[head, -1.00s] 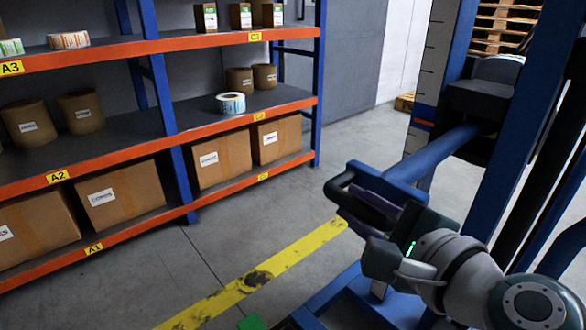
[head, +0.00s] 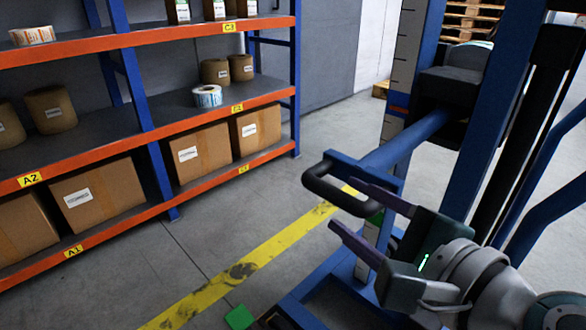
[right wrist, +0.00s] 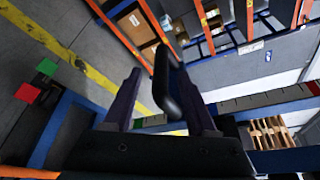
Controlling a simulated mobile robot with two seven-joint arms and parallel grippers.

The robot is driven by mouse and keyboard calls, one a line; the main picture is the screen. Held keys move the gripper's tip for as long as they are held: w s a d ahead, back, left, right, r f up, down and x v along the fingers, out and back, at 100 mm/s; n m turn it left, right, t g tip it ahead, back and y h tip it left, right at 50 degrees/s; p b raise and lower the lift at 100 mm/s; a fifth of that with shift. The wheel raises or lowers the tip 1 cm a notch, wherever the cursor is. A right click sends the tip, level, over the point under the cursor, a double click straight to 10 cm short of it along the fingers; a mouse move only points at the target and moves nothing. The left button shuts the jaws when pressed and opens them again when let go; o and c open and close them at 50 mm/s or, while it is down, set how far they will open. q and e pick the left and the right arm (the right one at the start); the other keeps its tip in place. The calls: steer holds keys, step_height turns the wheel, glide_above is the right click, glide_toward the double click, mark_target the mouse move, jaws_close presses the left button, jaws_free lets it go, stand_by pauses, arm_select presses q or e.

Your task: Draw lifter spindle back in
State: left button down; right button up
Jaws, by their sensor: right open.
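The lifter spindle (head: 415,138) is a blue bar that sticks out of the dark carriage on the lifter's mast toward the lower left. A black looped handle (head: 335,192) sits on its near end. My right gripper (head: 347,207) is open, with its two purple fingers spread close to the handle. In the right wrist view the handle (right wrist: 165,85) shows between the two fingers of the right gripper (right wrist: 160,75); it is not gripped, and contact cannot be told. My left gripper is not in view.
The blue lifter mast (head: 497,100) stands at the right, with a scale strip (head: 402,65) beside it. An orange and blue shelf rack (head: 215,130) with boxes and rolls stands at the left. A yellow floor line (head: 255,258) crosses open floor between them.

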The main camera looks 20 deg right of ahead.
steer(key=shift+v, duration=2.65)
steer(key=shift+r, duration=0.1)
